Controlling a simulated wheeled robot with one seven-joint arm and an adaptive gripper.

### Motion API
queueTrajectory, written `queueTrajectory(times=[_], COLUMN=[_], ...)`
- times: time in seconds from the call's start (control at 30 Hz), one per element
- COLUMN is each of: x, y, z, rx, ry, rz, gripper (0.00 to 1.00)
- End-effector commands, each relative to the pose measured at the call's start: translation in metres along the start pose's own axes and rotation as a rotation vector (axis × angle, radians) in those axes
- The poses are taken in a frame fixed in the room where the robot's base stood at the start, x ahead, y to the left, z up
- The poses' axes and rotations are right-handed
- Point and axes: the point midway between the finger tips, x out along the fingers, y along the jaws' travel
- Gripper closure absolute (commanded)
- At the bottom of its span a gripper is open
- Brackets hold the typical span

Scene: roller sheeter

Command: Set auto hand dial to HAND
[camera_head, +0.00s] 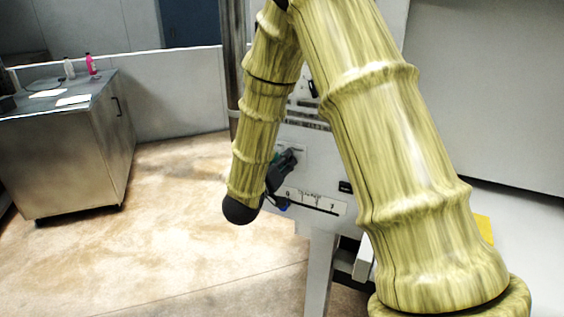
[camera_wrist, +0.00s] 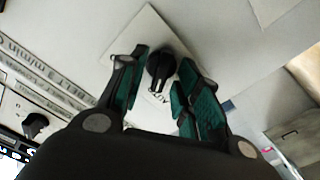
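The auto hand dial is a black knob (camera_wrist: 161,68) on a pale square plate (camera_wrist: 146,30) on the machine panel, in the wrist view. Part of a label shows below the knob, but I cannot read it fully. My gripper (camera_wrist: 165,78) has its two green-padded fingers apart, one on each side of the knob. I cannot tell whether either pad touches it. In the head view my gripper (camera_head: 283,165) is at the panel, partly behind my arm, and the dial itself is hidden.
Another black knob (camera_wrist: 35,124) sits at the lower left of the wrist view, beside printed label strips (camera_wrist: 62,78). In the head view a metal cabinet (camera_head: 75,150) with bottles stands at the left. Open floor (camera_head: 150,240) lies between it and the machine.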

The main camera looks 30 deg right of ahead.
Motion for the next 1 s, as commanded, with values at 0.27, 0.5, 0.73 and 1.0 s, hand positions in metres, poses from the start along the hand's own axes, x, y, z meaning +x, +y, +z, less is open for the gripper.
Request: queueTrajectory(times=[0.27,0.5,0.73,1.0], x=[-0.0002,-0.0003,-0.0001,0.0001], y=[0.0,0.0,-0.0002,0.0003], z=[0.0,0.0002,0.001,0.0024], rx=[0.0,0.007,0.078,0.281], ry=[0.0,0.0,0.0,0.0], rz=[0.0,0.0,0.001,0.001], gripper=[1.0,1.0,1.0,1.0])
